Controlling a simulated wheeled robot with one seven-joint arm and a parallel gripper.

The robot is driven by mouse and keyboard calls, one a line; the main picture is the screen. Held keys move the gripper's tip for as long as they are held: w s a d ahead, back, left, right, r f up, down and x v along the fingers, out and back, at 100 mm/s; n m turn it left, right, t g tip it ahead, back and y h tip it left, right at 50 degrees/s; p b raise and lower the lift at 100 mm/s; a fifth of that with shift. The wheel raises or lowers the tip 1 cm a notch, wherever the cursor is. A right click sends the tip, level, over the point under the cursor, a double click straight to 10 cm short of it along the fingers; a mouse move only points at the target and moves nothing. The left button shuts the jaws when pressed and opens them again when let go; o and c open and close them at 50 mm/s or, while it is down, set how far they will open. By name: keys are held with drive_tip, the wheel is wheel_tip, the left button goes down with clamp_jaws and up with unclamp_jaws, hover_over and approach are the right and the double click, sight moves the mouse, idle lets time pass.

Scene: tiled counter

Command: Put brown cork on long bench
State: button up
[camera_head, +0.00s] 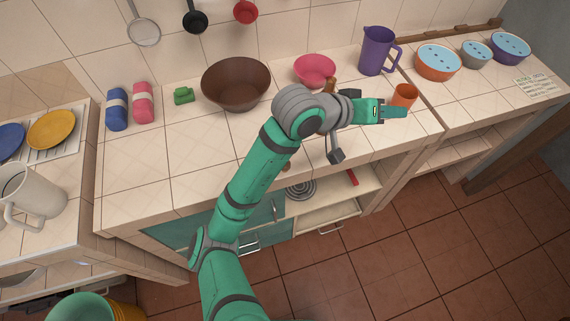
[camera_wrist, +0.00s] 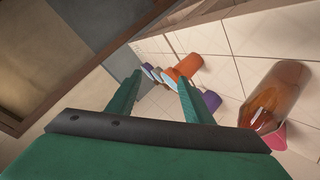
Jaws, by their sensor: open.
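I cannot make out a brown cork for certain in either view. A brown, glossy bottle-like thing (camera_wrist: 275,95) lies at the right of the wrist view, outside my fingers. A small brown piece (camera_head: 331,84) shows behind my wrist in the head view, partly hidden by it. The long tiled bench (camera_head: 165,150) runs along the wall. My gripper (camera_head: 399,112) is over its right part, close to the orange cup (camera_head: 404,95). In the wrist view my gripper (camera_wrist: 155,76) has its fingers apart with nothing between them.
A brown bowl (camera_head: 236,82), a pink bowl (camera_head: 315,69) and a purple jug (camera_head: 377,52) stand along the back. Blue-topped bowls (camera_head: 437,62) stand at the right. A green block (camera_head: 183,96) sits at the left. The front left of the bench is clear.

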drive_tip(key=s+a+f+g+y, duration=0.25)
drive_tip(key=a+y, duration=0.35)
drive_tip(key=a, duration=0.5)
drive_tip(key=s+a+f+g+y, duration=0.25)
drive_tip(key=a+y, duration=0.25)
drive_tip(key=a, duration=0.6)
drive_tip(key=shift+n+t, duration=0.3)
drive_tip(key=shift+t, duration=0.1)
drive_tip(key=f, duration=0.3)
drive_tip(key=w+f, duration=0.1)
drive_tip(key=f, duration=0.1)
drive_tip(key=shift+f, duration=0.25)
drive_tip(key=shift+w+a+f, duration=0.1)
drive_tip(key=shift+w+f, duration=0.1)
drive_tip(key=shift+f, duration=1.15)
drive_tip(key=shift+w+a+f, duration=0.1)
drive_tip(key=shift+w+f, duration=0.05)
drive_tip(key=shift+f, duration=1.15)
drive_tip(key=shift+c, duration=0.5)
clamp_jaws()
drive_tip(key=shift+r, duration=0.15)
